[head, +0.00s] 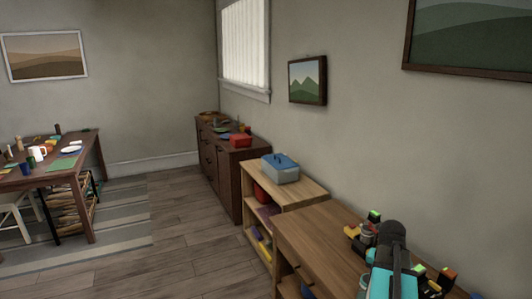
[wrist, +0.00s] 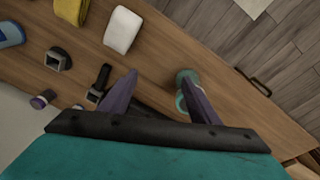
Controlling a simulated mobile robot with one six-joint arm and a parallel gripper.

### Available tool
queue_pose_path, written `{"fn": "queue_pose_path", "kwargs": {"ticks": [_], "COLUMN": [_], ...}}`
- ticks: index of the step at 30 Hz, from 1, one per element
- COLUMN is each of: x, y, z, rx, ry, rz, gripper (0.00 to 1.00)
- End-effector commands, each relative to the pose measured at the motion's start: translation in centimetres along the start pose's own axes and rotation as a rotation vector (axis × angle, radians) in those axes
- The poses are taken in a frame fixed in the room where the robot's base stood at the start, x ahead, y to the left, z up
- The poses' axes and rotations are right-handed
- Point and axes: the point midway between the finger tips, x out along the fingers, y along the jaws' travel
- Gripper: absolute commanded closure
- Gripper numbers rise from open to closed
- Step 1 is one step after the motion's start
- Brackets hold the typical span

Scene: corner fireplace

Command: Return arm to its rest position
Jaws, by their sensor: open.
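My gripper (wrist: 160,78) shows in the wrist view with its two purple fingers apart and nothing held between them. It is above a wooden cabinet top, which also shows in the head view (head: 318,228). A round teal-and-grey item (wrist: 183,78) is partly hidden behind the right finger; I cannot tell whether they touch. In the head view my arm (head: 395,255) is over the right part of this cabinet, and the gripper's fingers cannot be made out there.
A white block (wrist: 122,30), a yellow item (wrist: 72,9), a blue item (wrist: 10,34) and a dark square item (wrist: 58,58) lie on the top. A shelf with a grey-blue box (head: 280,170) stands beyond. Floor (head: 190,230) is open at left, before the table (head: 60,172).

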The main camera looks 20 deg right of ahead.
Motion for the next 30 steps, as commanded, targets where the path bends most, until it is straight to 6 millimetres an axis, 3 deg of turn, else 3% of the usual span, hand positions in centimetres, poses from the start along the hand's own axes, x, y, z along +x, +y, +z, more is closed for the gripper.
{"fn": "queue_pose_path", "kwargs": {"ticks": [1, 6, 15, 21, 30], "x": [1.8, 6.0, 13.0, 17.3, 23.3], "y": [-1.7, -6.1, -12.2, -14.9, -17.1], "z": [1.4, 5.4, 13.5, 19.4, 28.6], "rx": [-0.033, -0.126, -0.292, -0.402, -0.568], "ry": [-0.022, -0.081, -0.178, -0.240, -0.325], "rz": [0.002, 0.010, 0.034, 0.055, 0.093], "gripper": [0.44, 0.44, 0.44, 0.44, 0.44]}}
